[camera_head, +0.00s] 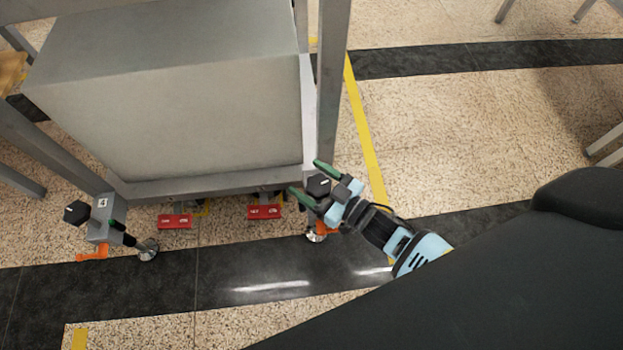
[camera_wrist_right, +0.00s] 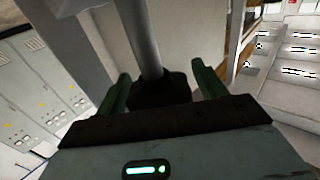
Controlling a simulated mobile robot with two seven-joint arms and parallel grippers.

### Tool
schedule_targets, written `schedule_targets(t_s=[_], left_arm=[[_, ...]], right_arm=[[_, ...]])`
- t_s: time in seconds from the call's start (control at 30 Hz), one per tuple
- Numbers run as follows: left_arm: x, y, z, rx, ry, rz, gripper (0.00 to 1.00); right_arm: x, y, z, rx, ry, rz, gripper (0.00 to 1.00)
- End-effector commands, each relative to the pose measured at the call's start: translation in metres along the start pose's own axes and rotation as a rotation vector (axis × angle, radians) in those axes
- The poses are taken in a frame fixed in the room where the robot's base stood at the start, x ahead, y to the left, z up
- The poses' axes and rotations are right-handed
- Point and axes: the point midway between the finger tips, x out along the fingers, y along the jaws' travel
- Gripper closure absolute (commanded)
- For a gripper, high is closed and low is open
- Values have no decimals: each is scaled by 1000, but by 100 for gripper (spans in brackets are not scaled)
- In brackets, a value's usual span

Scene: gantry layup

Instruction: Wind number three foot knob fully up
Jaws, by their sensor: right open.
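My right gripper (camera_head: 306,177) is at the lower right corner of the grey frame, with its green fingers apart. A black foot knob (camera_head: 318,186) sits between the fingers. In the right wrist view the dark knob (camera_wrist_right: 160,92) sits between the open fingers (camera_wrist_right: 162,90), with a gap visible on each side and a grey shaft rising from it. I cannot read a number on this foot; the gripper hides much of it. Its metal pad and orange lever (camera_head: 321,230) show below. My left gripper is not in view.
A foot bracket marked 4 (camera_head: 103,203) with a black knob (camera_head: 76,213) and orange lever (camera_head: 92,252) is at the left corner. Two red pedals (camera_head: 174,221) (camera_head: 264,212) lie under the frame. A grey post (camera_head: 329,80) rises beside my gripper.

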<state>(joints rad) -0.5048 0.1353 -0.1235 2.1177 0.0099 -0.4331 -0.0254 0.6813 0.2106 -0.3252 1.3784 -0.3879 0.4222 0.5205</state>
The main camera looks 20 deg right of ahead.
Motion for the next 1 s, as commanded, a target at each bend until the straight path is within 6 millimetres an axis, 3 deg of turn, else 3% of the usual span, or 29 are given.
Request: schedule_targets(t_s=[0.17, 0.5, 1.0], left_arm=[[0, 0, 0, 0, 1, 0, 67], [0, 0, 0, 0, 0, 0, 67], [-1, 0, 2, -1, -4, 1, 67]], right_arm=[[0, 0, 0, 0, 0, 0, 29], [0, 0, 0, 0, 0, 0, 73], [-1, -1, 0, -7, -2, -136, 74]])
